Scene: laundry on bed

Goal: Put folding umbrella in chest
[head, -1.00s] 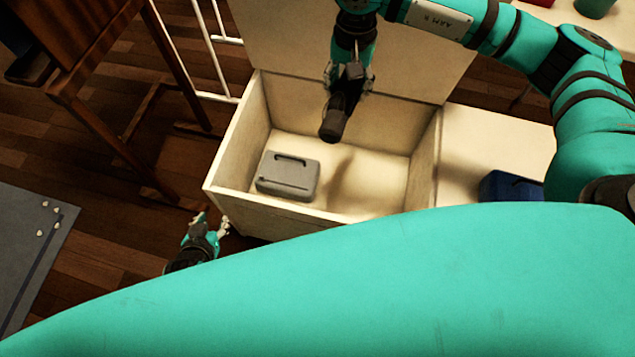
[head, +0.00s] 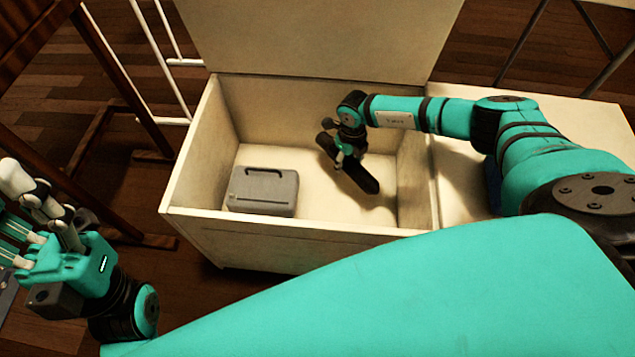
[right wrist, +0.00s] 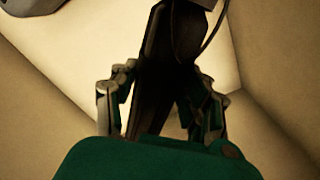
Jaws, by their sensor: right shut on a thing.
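The chest (head: 290,232) is a cream wooden box with its lid (head: 318,40) standing open at the back. My right gripper (head: 348,160) is inside the chest's opening, toward its right side. It is shut on the black folding umbrella (head: 360,177), which is tilted, its lower end near the chest floor; I cannot tell whether it touches. In the right wrist view the umbrella (right wrist: 172,60) runs between the two fingers, with a thin dark strap beside it. My left gripper (head: 35,215) is at the far left, outside the chest, with its fingers apart and nothing between them.
A grey case (head: 262,192) with a handle lies on the left of the chest floor. A cream surface (head: 460,190) adjoins the chest on the right, under my right arm. A wooden stand (head: 125,80) and a white rail (head: 165,60) are at the left.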

